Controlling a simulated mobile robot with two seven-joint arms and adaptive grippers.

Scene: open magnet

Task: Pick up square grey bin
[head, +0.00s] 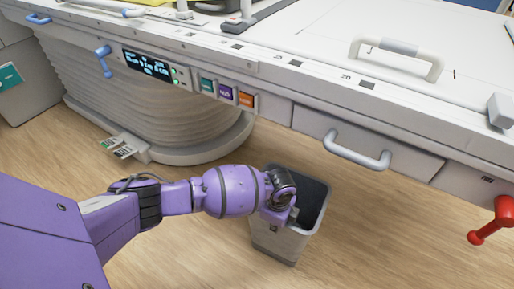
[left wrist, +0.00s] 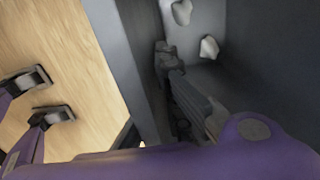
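The square grey bin (head: 287,243) stands upright on the wood floor, below the front of the white machine table. It is light grey outside and dark inside. My left gripper (head: 287,207) is at its near left rim, and part of the rim is hidden behind it. In the left wrist view, the fingers (left wrist: 170,68) reach down beside the bin's wall (left wrist: 124,55), at least partly inside it. I cannot tell whether they clasp the wall. Two crumpled white pieces (left wrist: 209,48) lie inside the bin.
The white table (head: 310,75) overhangs just behind the bin, with a drawer handle (head: 357,154) close above it. A red lever (head: 490,222) sticks out at the right. A pleated grey base (head: 165,115) and a foot pedal (head: 122,146) are at the left. Floor in front is clear.

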